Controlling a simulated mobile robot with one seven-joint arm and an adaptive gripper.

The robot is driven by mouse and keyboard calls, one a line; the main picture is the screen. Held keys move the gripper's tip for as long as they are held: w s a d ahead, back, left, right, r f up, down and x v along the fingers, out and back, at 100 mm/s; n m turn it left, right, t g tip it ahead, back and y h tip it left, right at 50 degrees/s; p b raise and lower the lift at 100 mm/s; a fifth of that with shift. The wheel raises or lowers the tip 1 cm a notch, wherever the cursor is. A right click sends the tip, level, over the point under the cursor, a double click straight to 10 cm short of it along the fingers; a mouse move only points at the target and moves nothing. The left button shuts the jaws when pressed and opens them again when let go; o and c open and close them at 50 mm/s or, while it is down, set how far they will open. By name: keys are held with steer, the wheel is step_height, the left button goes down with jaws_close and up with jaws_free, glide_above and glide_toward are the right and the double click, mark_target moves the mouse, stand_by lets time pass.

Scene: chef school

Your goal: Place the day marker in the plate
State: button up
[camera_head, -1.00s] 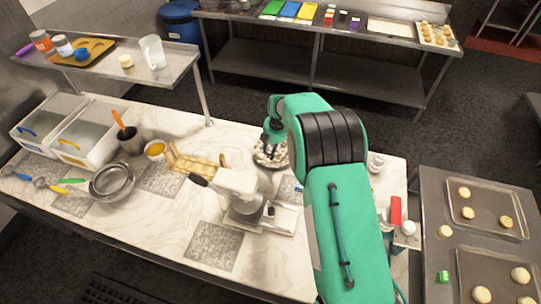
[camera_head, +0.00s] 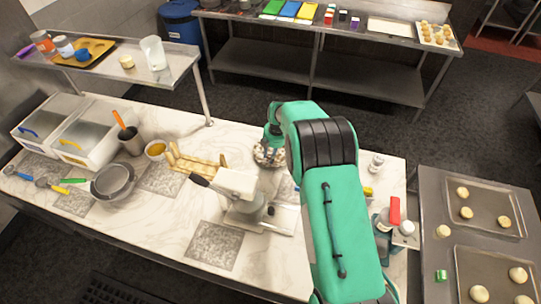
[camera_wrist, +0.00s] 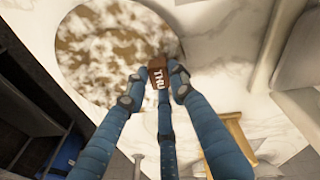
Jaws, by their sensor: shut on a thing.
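The day marker (camera_wrist: 157,74) is a small brown block with "THU" in white letters, seen in the wrist view. My gripper (camera_wrist: 155,80) has blue fingers and is shut on it. The plate (camera_wrist: 105,40) is a round piece with a mottled brown and white surface, lying on the marble counter. In the wrist view the marker overlaps the plate's edge; I cannot tell how high above it the marker is. In the head view my gripper (camera_head: 271,146) is at the plate (camera_head: 266,160) and hides part of it. The marker cannot be made out there.
A white stand mixer (camera_head: 238,184) stands in front of the plate, and a wooden rack (camera_head: 196,165) to its left. A small bottle (camera_head: 376,163) and a red-topped bottle (camera_head: 394,211) are to the right. The counter (camera_head: 235,125) behind the rack is clear.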

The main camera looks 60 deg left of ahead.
steer(key=shift+f+b, duration=0.65)
steer(key=shift+b, duration=0.1)
steer(key=o, duration=0.9)
steer(key=shift+o, duration=0.2)
steer(key=shift+r+p, duration=0.25)
steer(key=shift+p, duration=0.05)
steer(key=shift+r+p, duration=0.5)
steer(key=shift+r, duration=0.25)
step_height(320, 180, up, 11)
steer(key=d+b, duration=0.1)
steer(key=shift+w+d+b, duration=0.2)
steer(key=shift+w+b, duration=0.1)
steer(key=shift+w, duration=0.15)
steer(key=shift+r, duration=0.1)
